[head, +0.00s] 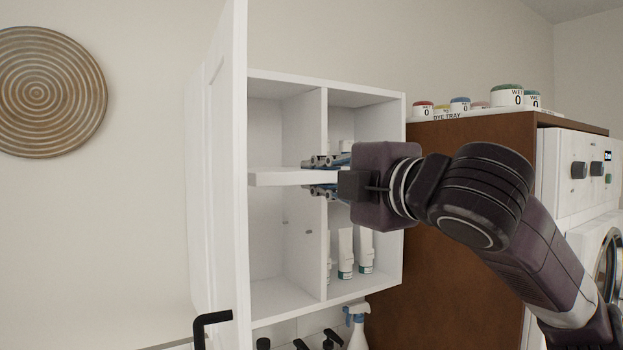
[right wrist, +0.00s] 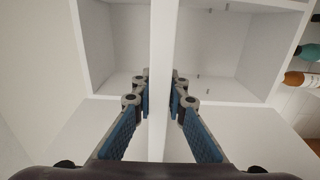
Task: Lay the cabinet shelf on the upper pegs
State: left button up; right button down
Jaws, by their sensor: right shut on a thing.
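The cabinet shelf (head: 292,178) is a flat white board, held roughly level at mid-height in front of the cabinet's left compartment. It crosses in front of the divider; how far it reaches inside is unclear. My right gripper (head: 325,177) is shut on it, one finger above and one below. In the right wrist view the shelf (right wrist: 162,60) is edge-on between the blue finger pads of the gripper (right wrist: 160,100). The white wall cabinet (head: 326,291) is open. Small pegs (head: 284,222) show on its inner wall below the shelf. My left gripper is out of view.
White tubes (head: 345,252) stand in the right compartment. A spray bottle (head: 357,325) is below. A brown unit (head: 470,200) carrying a dye tray (head: 450,116) stands right.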

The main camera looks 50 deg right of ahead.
jog(key=shift+w, duration=0.15)
jog(key=shift+p+x, duration=0.4)
jog(key=shift+x, duration=1.05)
jog(key=p+x, duration=0.1)
jog(key=x, duration=0.3)
jog(key=shift+d+p, duration=0.1)
jog(key=shift+p, duration=0.25)
jog(key=shift+p+x, duration=0.75)
jog(key=shift+x, duration=0.4)
jog(key=p+x, duration=1.1)
jog(key=x, duration=0.2)
jog(key=shift+f, duration=0.25)
jog(key=shift+f+b, duration=0.5)
jog(key=shift+f, duration=0.2)
